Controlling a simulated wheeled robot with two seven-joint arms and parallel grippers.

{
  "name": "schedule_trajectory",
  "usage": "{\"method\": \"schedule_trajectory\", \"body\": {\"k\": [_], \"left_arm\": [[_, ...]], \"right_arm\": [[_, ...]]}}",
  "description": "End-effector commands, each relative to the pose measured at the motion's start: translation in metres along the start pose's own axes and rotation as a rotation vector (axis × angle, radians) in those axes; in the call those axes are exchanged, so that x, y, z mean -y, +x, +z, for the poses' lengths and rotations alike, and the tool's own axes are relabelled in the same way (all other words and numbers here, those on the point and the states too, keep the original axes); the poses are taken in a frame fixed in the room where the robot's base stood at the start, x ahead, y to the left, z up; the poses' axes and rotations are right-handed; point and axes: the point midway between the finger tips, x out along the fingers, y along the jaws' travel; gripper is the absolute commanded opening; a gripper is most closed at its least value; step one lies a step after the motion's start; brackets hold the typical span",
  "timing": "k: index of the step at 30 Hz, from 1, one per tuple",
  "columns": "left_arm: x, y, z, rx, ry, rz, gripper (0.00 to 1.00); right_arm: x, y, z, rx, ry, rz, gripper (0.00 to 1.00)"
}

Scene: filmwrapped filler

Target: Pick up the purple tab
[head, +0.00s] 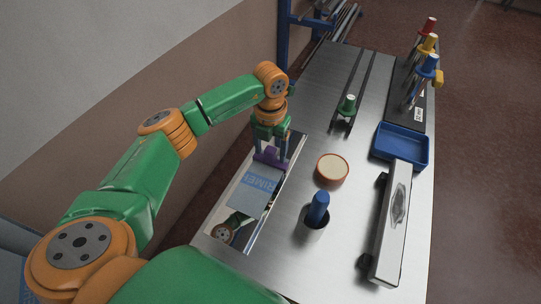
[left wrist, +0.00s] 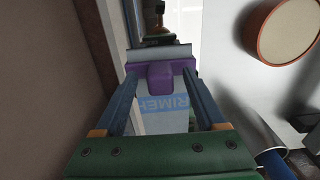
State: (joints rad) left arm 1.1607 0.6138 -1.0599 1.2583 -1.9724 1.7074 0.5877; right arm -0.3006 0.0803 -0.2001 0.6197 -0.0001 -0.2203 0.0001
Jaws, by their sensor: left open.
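The purple tab (head: 269,157) sits at the far end of a grey-blue sheet with large lettering (head: 251,191), which lies on a shiny tray-like plate (head: 236,241) at the left of the table. My left gripper (head: 271,156) points down over the tab, its fingers on either side. In the left wrist view the purple tab (left wrist: 160,79) lies between the two open fingertips (left wrist: 160,72). I cannot tell whether the fingers touch it. My right gripper is not in view.
A round orange-rimmed dish (head: 332,169) and a cup with a blue-handled tool (head: 318,212) stand right of the plate. A wall borders the left.

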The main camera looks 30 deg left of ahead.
Motion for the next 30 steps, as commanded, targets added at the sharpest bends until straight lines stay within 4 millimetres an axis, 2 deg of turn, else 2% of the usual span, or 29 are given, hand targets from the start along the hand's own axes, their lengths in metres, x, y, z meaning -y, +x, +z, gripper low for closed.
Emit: {"method": "schedule_trajectory", "body": {"k": [3, 4, 9, 11, 12, 22, 25, 30], "left_arm": [[0.0, 0.0, 0.0, 0.0, 0.0, 0.0, 0.72], [0.0, 0.0, 0.0, 0.0, 0.0, 0.0, 0.67], [0.0, 0.0, 0.0, 0.0, 0.0, 0.0, 0.21], [0.0, 0.0, 0.0, 0.0, 0.0, -0.001, 0.05], [0.0, 0.0, 0.0, 0.0, 0.0, 0.0, 0.0], [0.0, -0.005, 0.001, 0.002, 0.0, -0.001, 0.0], [0.0, -0.025, 0.002, 0.007, 0.0, -0.001, 0.0], [0.001, -0.072, 0.002, 0.007, 0.0, -0.002, 0.0]], "right_arm": [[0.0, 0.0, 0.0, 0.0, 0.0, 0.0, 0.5], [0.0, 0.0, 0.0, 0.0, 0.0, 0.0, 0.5], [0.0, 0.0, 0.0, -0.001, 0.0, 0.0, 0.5], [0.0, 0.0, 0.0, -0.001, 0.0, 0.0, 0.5], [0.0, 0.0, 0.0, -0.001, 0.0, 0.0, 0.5], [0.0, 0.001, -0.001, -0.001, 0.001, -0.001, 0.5], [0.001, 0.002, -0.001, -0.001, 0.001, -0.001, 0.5], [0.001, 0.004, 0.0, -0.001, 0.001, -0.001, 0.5]]}}
